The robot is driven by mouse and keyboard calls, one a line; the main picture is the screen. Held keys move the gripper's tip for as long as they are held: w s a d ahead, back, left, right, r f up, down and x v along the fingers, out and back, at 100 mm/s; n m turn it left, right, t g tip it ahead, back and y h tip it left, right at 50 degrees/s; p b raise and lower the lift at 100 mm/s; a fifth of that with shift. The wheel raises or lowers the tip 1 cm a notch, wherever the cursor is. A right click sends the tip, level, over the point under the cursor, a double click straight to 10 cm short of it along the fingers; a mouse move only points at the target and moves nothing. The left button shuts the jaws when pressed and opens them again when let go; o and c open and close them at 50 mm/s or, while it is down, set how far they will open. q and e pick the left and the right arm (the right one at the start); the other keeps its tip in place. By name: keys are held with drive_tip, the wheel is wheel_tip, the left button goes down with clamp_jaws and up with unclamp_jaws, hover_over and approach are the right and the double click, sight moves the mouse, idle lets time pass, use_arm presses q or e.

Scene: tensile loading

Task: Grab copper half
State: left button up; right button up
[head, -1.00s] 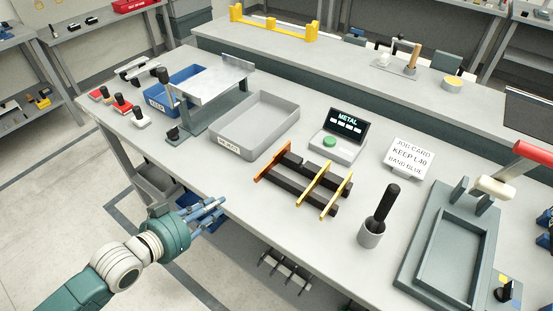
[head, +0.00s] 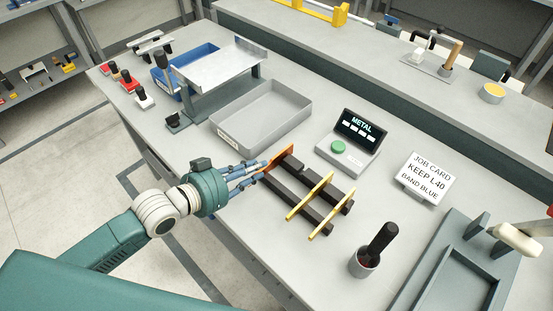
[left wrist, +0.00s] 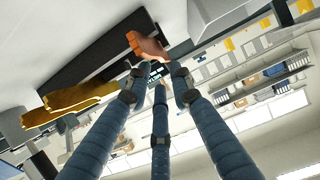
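The copper half (head: 282,157) is an orange-brown bar lying across the left end of a black rack (head: 318,217). Two yellow brass-like bars (head: 313,195) lie across the same rack further right. My left gripper (head: 262,167) reaches in from the left, with its fingertips by the near end of the copper half. In the left wrist view the copper half (left wrist: 148,46) shows just beyond the fingers (left wrist: 156,76), which look spread apart; I cannot tell whether a fingertip touches it. My right gripper is not in view.
A grey reject tray (head: 262,115) stands behind the rack. A metal tester with a green button (head: 338,147) and a job card (head: 427,177) stand to the right. A dark-handled tool in a grey cup (head: 365,263) is at the front right.

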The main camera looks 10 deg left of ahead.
sight(273, 162)
use_arm(q)
drive_tip(key=shift+x, duration=1.2)
drive_tip(key=shift+w+d+f, duration=0.1)
drive_tip(key=shift+w+d, duration=0.05)
drive_tip(key=shift+w, duration=0.1)
drive_tip(key=shift+w+d+f+p, duration=0.15)
drive_tip(key=shift+w+p, duration=0.1)
drive_tip(key=shift+p, duration=0.1)
drive_tip(key=p+x, duration=0.1)
drive_tip(key=x, duration=0.3)
drive_tip(key=shift+f, duration=0.25)
drive_tip(key=shift+w+d+f, duration=0.1)
drive_tip(key=shift+w, duration=0.05)
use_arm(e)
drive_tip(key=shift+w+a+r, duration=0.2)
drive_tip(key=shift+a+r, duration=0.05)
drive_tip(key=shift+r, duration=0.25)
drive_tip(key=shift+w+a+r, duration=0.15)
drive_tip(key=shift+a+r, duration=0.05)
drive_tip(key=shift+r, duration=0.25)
use_arm(q)
clamp_jaws()
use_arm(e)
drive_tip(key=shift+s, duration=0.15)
